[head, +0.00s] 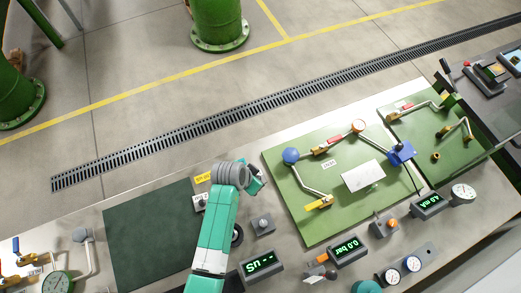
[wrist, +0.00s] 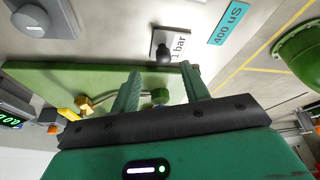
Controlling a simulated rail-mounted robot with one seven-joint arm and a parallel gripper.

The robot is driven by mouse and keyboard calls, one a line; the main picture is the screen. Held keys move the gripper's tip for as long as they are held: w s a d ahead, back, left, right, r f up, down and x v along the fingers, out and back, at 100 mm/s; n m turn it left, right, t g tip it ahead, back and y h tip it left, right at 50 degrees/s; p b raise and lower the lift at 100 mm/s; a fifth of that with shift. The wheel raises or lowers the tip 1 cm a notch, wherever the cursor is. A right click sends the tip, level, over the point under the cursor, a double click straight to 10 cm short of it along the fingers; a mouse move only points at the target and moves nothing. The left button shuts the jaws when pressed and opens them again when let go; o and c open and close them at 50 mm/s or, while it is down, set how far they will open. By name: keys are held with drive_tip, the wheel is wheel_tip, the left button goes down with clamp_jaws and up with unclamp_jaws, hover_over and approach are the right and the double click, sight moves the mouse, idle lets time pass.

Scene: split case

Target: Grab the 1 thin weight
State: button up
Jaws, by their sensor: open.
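My gripper (wrist: 162,72) is open, with its two green fingers spread apart in the wrist view. Just beyond the fingertips is a small dark knob (wrist: 164,56), in line with the gap between them. It appears in front of a pale square plate (wrist: 181,43) marked "1 bar". I cannot tell whether this knob is the thin weight, nor whether the fingers are beside it or short of it. In the head view my gripper (head: 257,185) is left of the large green panel, over the bench. No thin weight can be made out there.
A large green panel (head: 295,215) with pipes and valves lies right of my arm. A grey box with a knob (head: 263,224) and a display (head: 262,264) stand nearby. A dark green mat (head: 145,240) left of my arm is bare. A teal "400 uS" label (wrist: 229,24) is near the plate.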

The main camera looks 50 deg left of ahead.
drive_tip(key=x, duration=0.6)
drive_tip(key=shift+w+a+r+b, duration=0.1)
drive_tip(key=shift+a+b, duration=0.15)
drive_tip(key=shift+b, duration=0.05)
clamp_jaws()
wheel_tip(320, 180, up, 10)
drive_tip(key=p, duration=0.1)
